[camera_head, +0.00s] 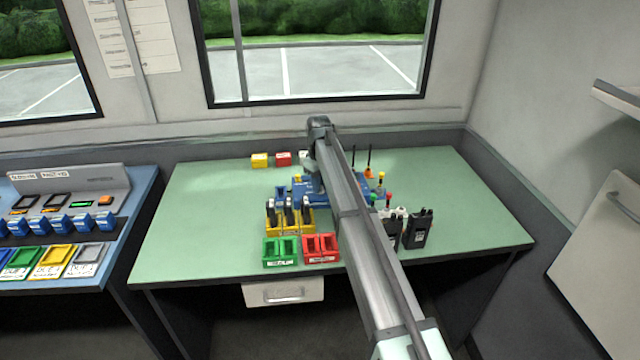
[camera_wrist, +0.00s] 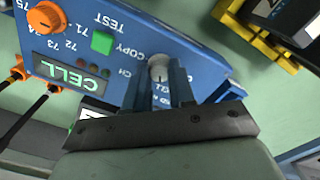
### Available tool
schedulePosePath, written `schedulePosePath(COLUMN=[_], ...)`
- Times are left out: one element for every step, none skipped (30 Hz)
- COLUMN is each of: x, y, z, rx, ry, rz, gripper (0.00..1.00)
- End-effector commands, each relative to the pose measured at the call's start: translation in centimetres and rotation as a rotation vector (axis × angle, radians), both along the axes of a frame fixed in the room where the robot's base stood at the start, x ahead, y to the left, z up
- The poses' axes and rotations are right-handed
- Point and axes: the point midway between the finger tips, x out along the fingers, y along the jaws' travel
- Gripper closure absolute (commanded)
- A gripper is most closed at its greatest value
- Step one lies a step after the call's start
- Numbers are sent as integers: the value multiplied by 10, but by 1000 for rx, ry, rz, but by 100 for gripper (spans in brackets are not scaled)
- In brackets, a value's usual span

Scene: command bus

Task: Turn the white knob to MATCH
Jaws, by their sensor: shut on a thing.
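The white knob (camera_wrist: 159,68) sits on the face of a blue box (camera_wrist: 215,60) in the wrist view. My gripper (camera_wrist: 163,84) is shut on it, with one finger on each side. The lettering around the knob is upside down. COPY reads beside it, a label starting CH is partly visible, and other text is covered by the fingers. I cannot tell which label the knob points to. In the head view the blue box (camera_head: 303,190) stands on the green table, and my arm hides the knob and the fingertips.
An orange knob (camera_wrist: 45,17), a green square (camera_wrist: 102,42) and a CELL display (camera_wrist: 78,75) share the box face. Yellow bins (camera_head: 291,227), green bins (camera_head: 280,251), red bins (camera_head: 321,248) and black radios (camera_head: 418,229) stand close by. The table's left side (camera_head: 200,220) is clear.

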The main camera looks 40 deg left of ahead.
Motion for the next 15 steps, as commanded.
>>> schedulePosePath(x=[0,0,0,0,0,0,0,0,0,0,0,0,0,0,0], y=[1,1,1,1,1,1,1,1,1,1,1,1,1,1,1], z=[0,0,0,0,0,0,0,0,0,0,0,0,0,0,0], rx=[1,1,0,0,1,1,0,1,1,1,0,1,1,1,1], ry=[-1,-1,-1,-1,-1,-1,-1,-1,-1,-1,-1,-1,-1,-1,-1], rz=[-42,-71,-108,-137,-166,-203,-232,-261,-298,-327,-355,-393,-422,-450,-488], gripper=[100,100,100,100,100,100,100,100,100,100,100,100,100,100,100])
